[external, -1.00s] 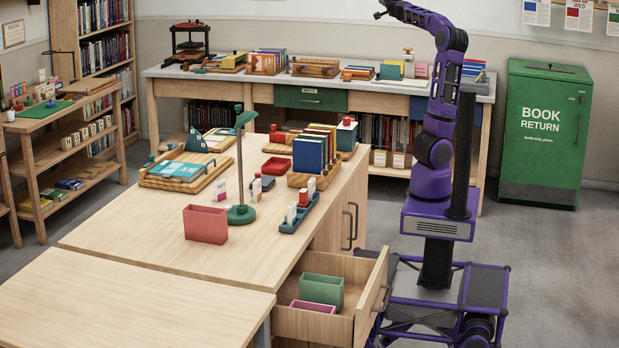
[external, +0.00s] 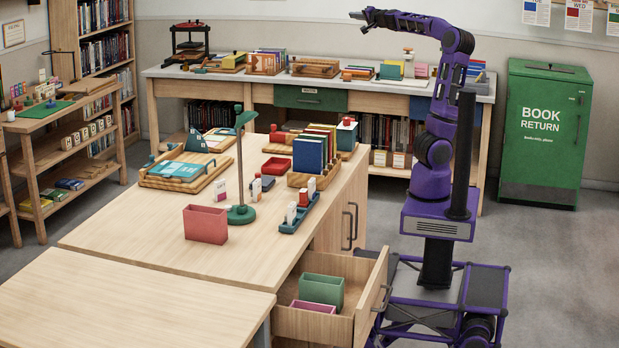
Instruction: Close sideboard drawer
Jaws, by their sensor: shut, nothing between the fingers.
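The sideboard drawer (external: 378,292) is pulled out from the right side of the near wooden sideboard (external: 140,236). It holds a green open box (external: 322,291) and a pink box (external: 313,306). A bar handle (external: 383,299) is on its front. My gripper (external: 360,17) is high above the drawer in the picture, toward the back counter, and touches nothing. It is small here but appears shut and empty. My base stands just to the right of the drawer.
On the sideboard top are a red bin (external: 205,224), a green lamp (external: 241,213), a blue tray (external: 299,213) and blue books (external: 309,154). A back counter (external: 165,71) runs behind. A green book return (external: 544,135) stands right, with open floor before it.

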